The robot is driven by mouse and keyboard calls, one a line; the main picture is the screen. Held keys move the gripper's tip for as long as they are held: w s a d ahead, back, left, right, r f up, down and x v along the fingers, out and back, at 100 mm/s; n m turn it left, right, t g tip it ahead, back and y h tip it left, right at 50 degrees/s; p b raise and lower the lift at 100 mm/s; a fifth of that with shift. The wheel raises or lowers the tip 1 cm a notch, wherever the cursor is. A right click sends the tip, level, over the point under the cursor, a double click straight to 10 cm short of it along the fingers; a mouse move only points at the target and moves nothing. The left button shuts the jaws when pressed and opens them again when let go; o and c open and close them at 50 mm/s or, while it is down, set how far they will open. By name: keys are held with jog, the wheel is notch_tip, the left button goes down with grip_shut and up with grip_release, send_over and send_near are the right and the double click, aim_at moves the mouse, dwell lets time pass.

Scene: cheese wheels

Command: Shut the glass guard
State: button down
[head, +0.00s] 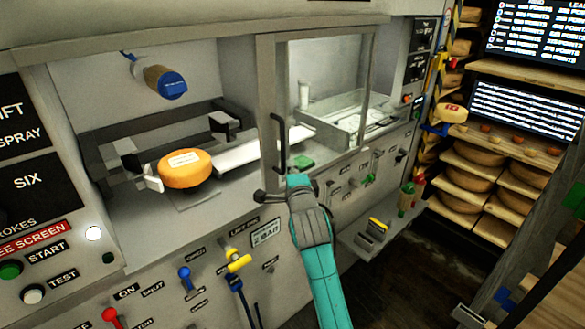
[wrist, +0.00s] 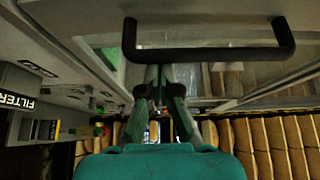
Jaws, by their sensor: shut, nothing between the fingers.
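The glass guard (head: 328,75) is a grey-framed pane standing at the right of the machine opening, so the left part of the opening is uncovered. Its black upright handle (head: 278,145) is on the guard's left frame edge. My gripper (head: 262,194), on a teal arm, is shut and empty beside the handle's lower end. In the wrist view the handle (wrist: 208,54) crosses the top of the picture, and my gripper's fingertips (wrist: 160,78) are close to it. I cannot tell whether they touch it.
An orange cheese wheel (head: 186,169) sits in the uncovered bay under a blue-tipped nozzle (head: 170,83). Levers, including a yellow one (head: 238,263), stick out of the panel below. Cheese shelves (head: 500,150) stand at the right.

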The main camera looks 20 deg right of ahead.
jog(key=s+a, duration=0.4)
jog(key=a, duration=0.8)
jog(key=s+a, duration=0.5)
jog(key=a, duration=0.8)
jog(key=s+a, duration=0.4)
jog(key=a, duration=0.9)
jog(key=shift+s, duration=0.4)
